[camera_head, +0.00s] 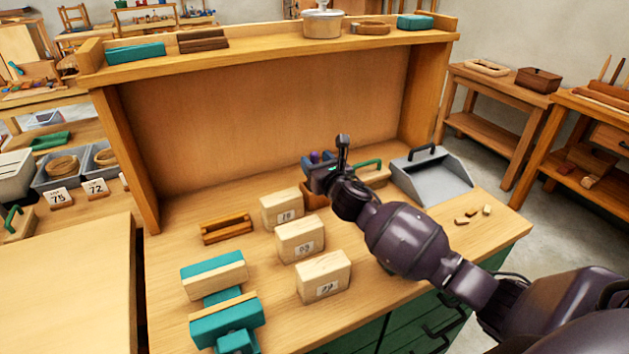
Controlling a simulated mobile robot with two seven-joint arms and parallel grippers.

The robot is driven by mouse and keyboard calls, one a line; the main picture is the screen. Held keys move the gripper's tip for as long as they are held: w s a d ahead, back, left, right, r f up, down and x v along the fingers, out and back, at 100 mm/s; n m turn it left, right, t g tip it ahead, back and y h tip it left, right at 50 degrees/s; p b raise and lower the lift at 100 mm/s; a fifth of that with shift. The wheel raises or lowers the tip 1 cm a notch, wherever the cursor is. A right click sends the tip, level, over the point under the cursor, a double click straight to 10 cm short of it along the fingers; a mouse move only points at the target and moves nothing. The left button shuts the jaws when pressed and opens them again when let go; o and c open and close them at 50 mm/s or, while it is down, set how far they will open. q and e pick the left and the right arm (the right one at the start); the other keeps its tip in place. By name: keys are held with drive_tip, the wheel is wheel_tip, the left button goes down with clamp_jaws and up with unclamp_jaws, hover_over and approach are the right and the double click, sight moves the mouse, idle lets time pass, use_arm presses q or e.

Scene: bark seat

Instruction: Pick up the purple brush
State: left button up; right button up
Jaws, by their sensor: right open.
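My right arm reaches in from the lower right, and its dark gripper (327,163) is over the back middle of the workbench. The gripper is open. A small purple thing (315,157) shows just behind the gripper, beside something blue; it may be part of the purple brush, but the gripper hides most of it. A brown wooden holder (314,196) stands below the gripper, partly covered by it. I cannot tell whether the fingers touch the purple thing. My left gripper is not in view.
Numbered wooden blocks (300,240) stand in front of the gripper. A green-handled wooden piece (369,165) and a grey dustpan (434,180) are to its right. A small wooden tray (226,229) and teal clamp-like pieces (226,321) are at left. A shelf (260,49) spans the back.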

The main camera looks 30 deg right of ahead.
drive_tip(key=shift+w, duration=1.55)
drive_tip(key=shift+r, duration=0.1)
clamp_jaws()
